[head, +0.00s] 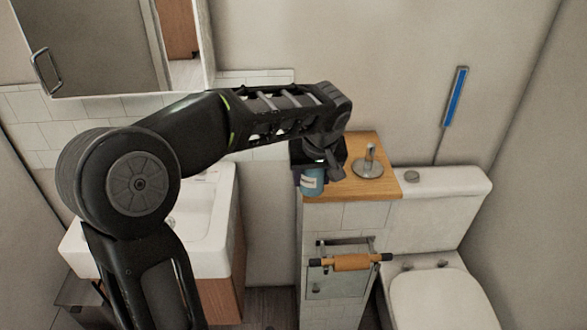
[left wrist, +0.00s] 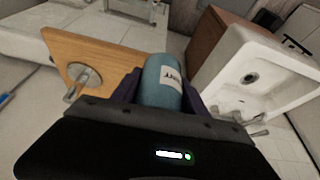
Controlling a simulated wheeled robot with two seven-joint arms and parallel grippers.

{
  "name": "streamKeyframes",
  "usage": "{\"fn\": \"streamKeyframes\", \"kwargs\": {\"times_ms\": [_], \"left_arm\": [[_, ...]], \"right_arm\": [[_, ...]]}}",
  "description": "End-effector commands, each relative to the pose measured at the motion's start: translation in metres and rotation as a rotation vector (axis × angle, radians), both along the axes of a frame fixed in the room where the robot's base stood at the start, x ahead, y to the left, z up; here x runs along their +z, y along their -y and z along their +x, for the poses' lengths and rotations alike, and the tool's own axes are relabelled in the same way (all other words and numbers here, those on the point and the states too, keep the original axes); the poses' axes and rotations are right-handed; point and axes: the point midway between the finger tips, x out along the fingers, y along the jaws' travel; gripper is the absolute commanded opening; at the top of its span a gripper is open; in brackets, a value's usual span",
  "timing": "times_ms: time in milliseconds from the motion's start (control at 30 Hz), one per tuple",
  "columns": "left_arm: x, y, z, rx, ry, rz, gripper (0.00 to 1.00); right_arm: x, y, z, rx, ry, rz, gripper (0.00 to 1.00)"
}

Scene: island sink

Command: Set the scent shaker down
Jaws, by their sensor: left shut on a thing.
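The scent shaker (head: 312,183) is a small blue-teal cylinder with a white label. My left gripper (head: 318,170) is shut on it and points down at the left edge of the wooden ledge (head: 376,188). In the left wrist view the shaker (left wrist: 162,82) sits between the two dark fingers (left wrist: 160,95), beside the wooden top (left wrist: 110,52). Its lower end appears to overhang the ledge's left side; I cannot tell whether it touches the wood. My right gripper is in neither view.
A metal fixture (head: 368,162) stands on the ledge. A white sink (head: 205,225) is to the left and a toilet (head: 440,290) to the right. A roll holder (head: 350,262) sticks out below the ledge.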

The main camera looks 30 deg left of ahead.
Motion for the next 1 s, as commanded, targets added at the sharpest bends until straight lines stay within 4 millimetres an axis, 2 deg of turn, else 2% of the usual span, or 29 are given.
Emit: {"fn": "streamKeyframes", "kwargs": {"times_ms": [233,400,500,633,1000], "left_arm": [[-0.05,0.057,0.018,-0.384,0.001,0.004,0.04],[-0.089,0.102,0.015,-0.611,0.01,0.004,0.04],[-0.106,0.119,0.009,-0.683,0.014,0.002,0.04],[-0.114,0.128,0.005,-0.714,0.017,0.0,0.04],[-0.114,0.128,0.005,-0.713,0.017,0.0,0.04]], "right_arm": [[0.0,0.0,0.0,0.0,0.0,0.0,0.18],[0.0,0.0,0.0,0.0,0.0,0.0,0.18],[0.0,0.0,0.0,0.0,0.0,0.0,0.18],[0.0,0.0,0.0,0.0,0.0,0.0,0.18],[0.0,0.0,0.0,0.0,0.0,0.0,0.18]]}}
